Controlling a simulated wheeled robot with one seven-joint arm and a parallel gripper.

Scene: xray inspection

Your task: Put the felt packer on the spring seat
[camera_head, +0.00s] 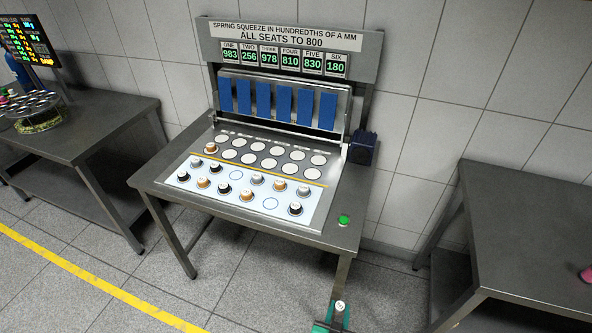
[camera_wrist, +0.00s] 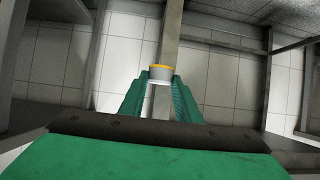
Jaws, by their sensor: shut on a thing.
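My gripper (camera_head: 338,313), with green fingers, is shut on a small round packer (camera_head: 340,306) in front of and below the table's right front corner. In the wrist view the packer (camera_wrist: 160,77) is pale with a yellow-orange rim, between the fingertips of my gripper (camera_wrist: 160,85). I cannot tell from its look whether it is felt. Two rows of round white spring seats (camera_head: 276,146) lie on the dark panel of the press. An orange-brown packer (camera_head: 211,148) sits at the left end of the front seat row; the other seats look bare.
Several black, orange-brown and grey packers (camera_head: 224,188) stand on the white sheet (camera_head: 240,206), with bare ringed spots among them. A display above reads ONE 983 to SIX 180. A green button (camera_head: 344,220) is at the table's right. Side tables (camera_head: 530,225) flank it, with open floor between.

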